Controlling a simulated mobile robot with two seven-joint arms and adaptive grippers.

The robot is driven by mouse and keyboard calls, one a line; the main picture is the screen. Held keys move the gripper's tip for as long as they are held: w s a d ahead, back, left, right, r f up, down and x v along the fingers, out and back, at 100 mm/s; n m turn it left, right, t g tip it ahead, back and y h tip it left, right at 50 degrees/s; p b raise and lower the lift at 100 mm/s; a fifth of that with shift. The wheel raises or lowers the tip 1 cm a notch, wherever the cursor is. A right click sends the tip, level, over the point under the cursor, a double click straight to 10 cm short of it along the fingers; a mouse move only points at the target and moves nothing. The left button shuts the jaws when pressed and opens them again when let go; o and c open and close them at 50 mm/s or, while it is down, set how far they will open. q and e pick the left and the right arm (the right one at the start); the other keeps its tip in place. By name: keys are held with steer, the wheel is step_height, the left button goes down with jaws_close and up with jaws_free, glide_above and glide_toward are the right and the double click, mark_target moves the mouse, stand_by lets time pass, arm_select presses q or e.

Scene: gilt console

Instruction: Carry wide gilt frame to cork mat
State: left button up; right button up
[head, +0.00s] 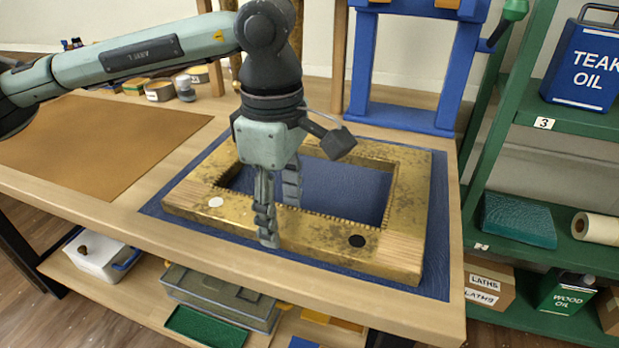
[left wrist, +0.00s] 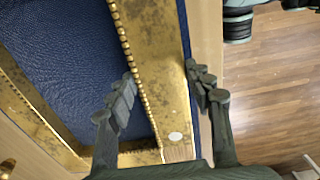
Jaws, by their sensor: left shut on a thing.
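The wide gilt frame (head: 405,205) lies flat on a dark blue mat (head: 438,240) on the wooden bench. It has a white dot and a black dot on its near bar. My left gripper (head: 279,218) is shut on that near bar, one finger inside the opening and one on the outer side. The left wrist view shows the gripper (left wrist: 163,85) with its fingers on both sides of the gilt frame (left wrist: 160,60). The brown cork mat (head: 90,145) lies bare on the bench to the left. My right gripper is not in view.
A blue press-like stand (head: 365,65) is behind the frame. Small tins (head: 160,91) and a jar stand behind the cork mat. A green shelf (head: 480,140) with a teak oil can (head: 585,65) rises at the right. The bench front edge (head: 240,265) is close to the frame.

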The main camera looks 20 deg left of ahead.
arm_select(q)
steer(key=shift+w+r, duration=0.1)
jaws_close()
